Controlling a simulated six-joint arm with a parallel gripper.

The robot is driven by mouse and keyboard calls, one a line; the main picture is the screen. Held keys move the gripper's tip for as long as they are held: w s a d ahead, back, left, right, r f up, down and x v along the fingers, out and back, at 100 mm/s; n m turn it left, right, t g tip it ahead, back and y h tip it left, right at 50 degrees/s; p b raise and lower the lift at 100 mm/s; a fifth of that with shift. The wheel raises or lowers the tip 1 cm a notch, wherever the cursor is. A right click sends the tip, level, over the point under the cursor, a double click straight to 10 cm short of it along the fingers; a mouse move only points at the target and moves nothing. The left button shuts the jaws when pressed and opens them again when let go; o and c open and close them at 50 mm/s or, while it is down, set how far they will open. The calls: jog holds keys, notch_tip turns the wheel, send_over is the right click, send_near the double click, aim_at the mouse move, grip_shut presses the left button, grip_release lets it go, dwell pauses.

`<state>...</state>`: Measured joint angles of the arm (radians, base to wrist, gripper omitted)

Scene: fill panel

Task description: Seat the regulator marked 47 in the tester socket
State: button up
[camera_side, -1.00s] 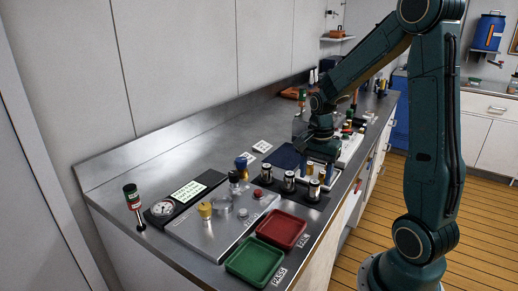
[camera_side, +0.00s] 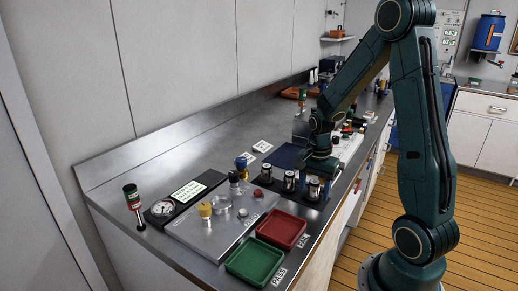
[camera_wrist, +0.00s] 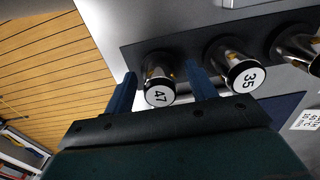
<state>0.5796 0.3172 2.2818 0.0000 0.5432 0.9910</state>
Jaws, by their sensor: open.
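The regulator marked 47 (camera_wrist: 158,95) is a silver cylinder with a white-and-black numbered end, standing at the floor-side end of a dark rack. In the wrist view my gripper (camera_wrist: 161,76) is open, with one blue finger on each side of it; I cannot tell whether either touches. In the side view this regulator (camera_side: 313,189) stands just below my gripper (camera_side: 320,174), whose fingers are hard to make out. The tester panel (camera_side: 198,238) is at the near left. A round silver fitting (camera_side: 223,204) on it looks like the socket.
The regulator marked 35 (camera_wrist: 243,76) stands beside it, with a third regulator (camera_wrist: 300,48) further along. A green tray (camera_side: 255,262) and a red tray (camera_side: 282,230) lie at the bench's front edge.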

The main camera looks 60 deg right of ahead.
aim_at(315, 182)
dwell(0.3)
grip_shut()
jog(key=shift+r, duration=0.15)
notch_tip(315, 182, up, 20)
dwell(0.9)
dwell(0.4)
